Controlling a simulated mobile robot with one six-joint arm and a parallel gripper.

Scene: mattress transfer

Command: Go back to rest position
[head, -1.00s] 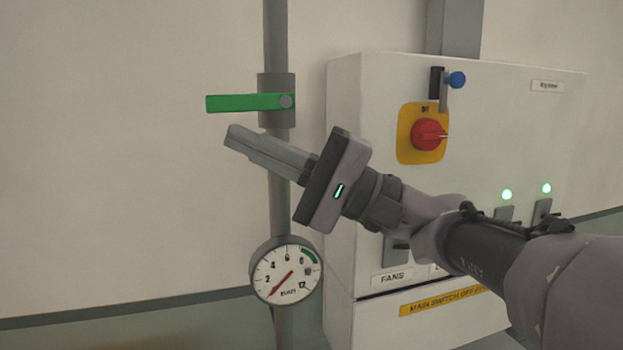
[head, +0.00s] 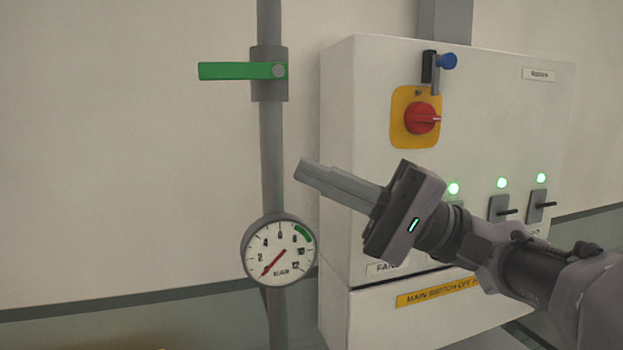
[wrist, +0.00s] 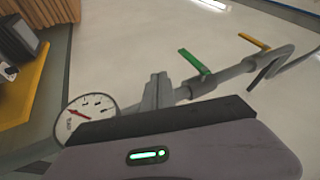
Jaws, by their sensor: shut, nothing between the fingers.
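My gripper (head: 303,172) is shut and empty, in front of the control cabinet and the grey pipe in the head view. Its fingers point left and slightly up, below the green valve handle and apart from it. In the wrist view the shut fingers (wrist: 157,88) show at the middle, above my gripper's body. The green valve handle (head: 232,71) lies level, pointing left from the grey pipe (head: 271,140); it also shows in the wrist view (wrist: 194,62).
A pressure gauge (head: 280,250) sits low on the pipe, its needle at lower left. The wall to the left is bare.

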